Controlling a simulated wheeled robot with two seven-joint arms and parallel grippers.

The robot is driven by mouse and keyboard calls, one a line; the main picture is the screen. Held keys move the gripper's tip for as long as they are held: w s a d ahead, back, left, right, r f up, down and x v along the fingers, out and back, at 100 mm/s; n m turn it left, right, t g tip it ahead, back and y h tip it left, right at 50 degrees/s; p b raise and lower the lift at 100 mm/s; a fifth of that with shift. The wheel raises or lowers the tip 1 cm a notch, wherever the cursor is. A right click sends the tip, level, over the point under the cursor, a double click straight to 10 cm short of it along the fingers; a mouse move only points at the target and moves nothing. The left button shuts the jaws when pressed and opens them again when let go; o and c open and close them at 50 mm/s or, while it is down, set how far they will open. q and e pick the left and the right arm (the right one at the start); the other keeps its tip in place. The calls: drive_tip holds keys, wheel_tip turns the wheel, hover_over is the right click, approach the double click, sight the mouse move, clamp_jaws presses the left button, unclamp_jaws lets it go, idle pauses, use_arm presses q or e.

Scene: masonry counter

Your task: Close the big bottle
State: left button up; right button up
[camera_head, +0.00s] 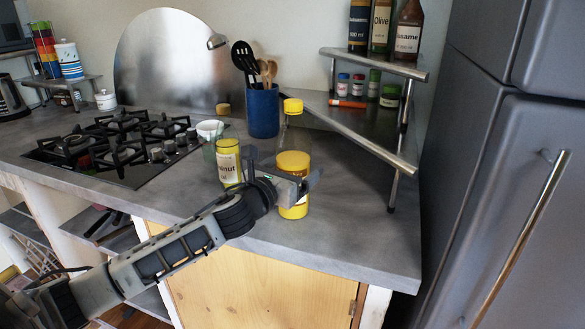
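A tall clear bottle with a yellow cap (292,106) stands near the counter's front edge, with yellow contents (293,162) and a white label in its lower part. The cap appears on top; I cannot tell if it is tight. My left gripper (311,181) is at the lower part of this bottle, crossing in front of its label. I cannot tell whether the fingers are closed on it. A second bottle, labelled as walnut oil (228,165), stands to the left, with a cork-coloured stopper (223,108) above it. My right gripper is not in view.
A blue utensil holder (262,112) stands behind the bottles, and a white cup (210,130) is near the gas hob (120,146). A metal-edged shelf (350,132) with jars is at right. The front right counter (355,235) is clear.

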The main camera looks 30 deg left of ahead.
use_arm(q)
drive_tip(key=shift+r, duration=0.25)
drive_tip(key=s+b, duration=0.1)
drive_tip(key=s, duration=1.1)
drive_tip(key=shift+d, duration=0.25)
drive_tip(key=shift+f, duration=0.1)
